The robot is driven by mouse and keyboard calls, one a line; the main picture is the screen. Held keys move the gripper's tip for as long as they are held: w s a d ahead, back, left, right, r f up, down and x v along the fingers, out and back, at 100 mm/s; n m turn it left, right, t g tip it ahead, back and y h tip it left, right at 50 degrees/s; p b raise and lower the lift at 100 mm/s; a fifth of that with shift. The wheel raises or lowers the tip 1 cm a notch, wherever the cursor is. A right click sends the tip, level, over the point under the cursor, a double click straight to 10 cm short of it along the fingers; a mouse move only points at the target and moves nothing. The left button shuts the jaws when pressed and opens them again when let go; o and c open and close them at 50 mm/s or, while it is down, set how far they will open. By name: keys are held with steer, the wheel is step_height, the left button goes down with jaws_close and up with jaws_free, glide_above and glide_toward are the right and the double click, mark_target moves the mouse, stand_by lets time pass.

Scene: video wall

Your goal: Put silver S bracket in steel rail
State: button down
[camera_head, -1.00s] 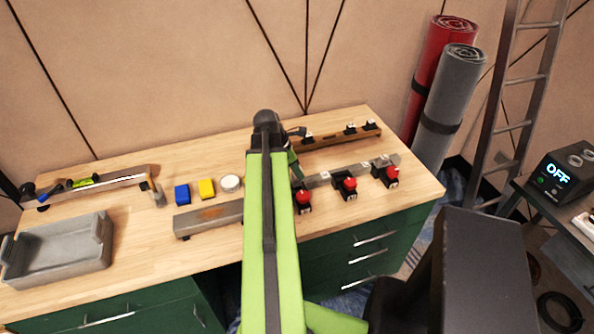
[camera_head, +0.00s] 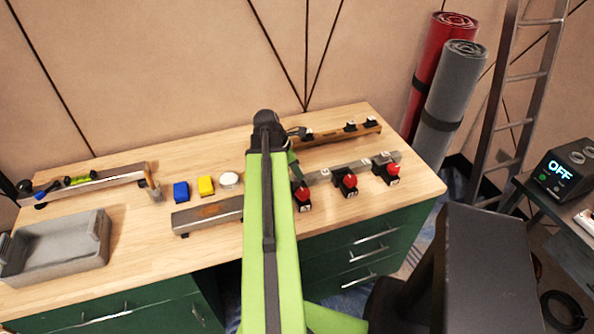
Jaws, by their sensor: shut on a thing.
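A long grey rail (camera_head: 207,213), which looks like the steel rail, lies across the workbench. Its left part is bare with a brownish patch. Its right part (camera_head: 338,174) carries small white-labelled pieces, with red-knobbed black devices along its front edge. My green arm crosses in front of its middle and hides it. My gripper (camera_head: 296,163) is only partly seen at the arm's far end, above the bench near the rail's middle. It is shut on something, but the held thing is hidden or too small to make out. I cannot pick out the silver S bracket.
A brown rail (camera_head: 338,134) with black clips lies behind. Blue (camera_head: 181,191) and yellow (camera_head: 206,186) blocks and a white round piece (camera_head: 229,180) sit behind the grey rail's left part. A grey tray (camera_head: 58,249) and a tool rail (camera_head: 98,182) are at the left.

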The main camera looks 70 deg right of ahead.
steer(key=shift+f, duration=0.15)
steer(key=shift+f+b, duration=0.55)
steer(key=shift+b, duration=0.15)
steer(key=shift+f, duration=0.2)
steer(key=shift+f+b, duration=0.6)
steer(key=shift+b, duration=0.2)
steer(key=c, duration=0.6)
jaws_free()
steer(key=shift+c, duration=0.2)
steer(key=shift+a, duration=0.1)
steer(key=shift+c, duration=0.4)
